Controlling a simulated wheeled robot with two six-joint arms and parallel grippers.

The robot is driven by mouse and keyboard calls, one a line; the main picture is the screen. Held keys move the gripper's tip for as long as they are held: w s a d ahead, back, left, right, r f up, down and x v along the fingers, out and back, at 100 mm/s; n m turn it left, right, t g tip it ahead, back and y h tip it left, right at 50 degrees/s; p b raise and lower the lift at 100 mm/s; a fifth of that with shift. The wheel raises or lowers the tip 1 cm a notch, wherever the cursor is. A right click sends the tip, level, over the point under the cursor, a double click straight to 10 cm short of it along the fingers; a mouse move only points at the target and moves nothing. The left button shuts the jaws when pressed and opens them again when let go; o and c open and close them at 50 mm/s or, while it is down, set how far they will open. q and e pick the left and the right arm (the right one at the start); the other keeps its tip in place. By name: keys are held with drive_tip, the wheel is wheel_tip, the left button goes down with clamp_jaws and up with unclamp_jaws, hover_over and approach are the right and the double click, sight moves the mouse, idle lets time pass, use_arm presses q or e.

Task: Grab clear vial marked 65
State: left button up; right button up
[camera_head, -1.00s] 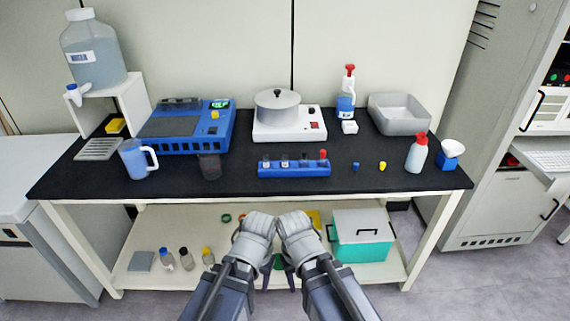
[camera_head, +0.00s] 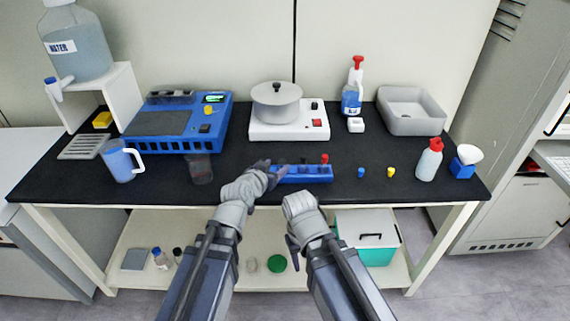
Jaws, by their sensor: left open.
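The blue vial rack (camera_head: 315,174) lies near the front middle of the black bench. A red-capped vial (camera_head: 325,159) stands at its right end. My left gripper (camera_head: 270,172) is open at the rack's left end, with its fingers over or beside it. It covers the slots there, so the clear vials at that end are mostly hidden, and no number 65 can be read. My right gripper (camera_head: 292,252) hangs low in front of the bench edge, pointing down, away from the rack; its jaw opening is unclear.
A blue cap (camera_head: 361,172) and a yellow cap (camera_head: 391,172) lie right of the rack. A dark glass beaker (camera_head: 201,170) stands left of my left gripper. Behind the rack is a white heating unit with a pot (camera_head: 277,103). The black bench (camera_head: 415,165) has free room at right.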

sight(283, 162)
use_arm(q)
drive_tip(key=shift+b+x, duration=0.55)
drive_tip(key=shift+x, duration=0.9)
drive_tip(key=shift+b+x, duration=0.95)
drive_tip(key=shift+x, duration=1.7)
drive_tip(key=shift+s+d, duration=0.1)
drive_tip(key=shift+s, duration=0.1)
drive_tip(key=shift+c, duration=0.3)
clamp_jaws()
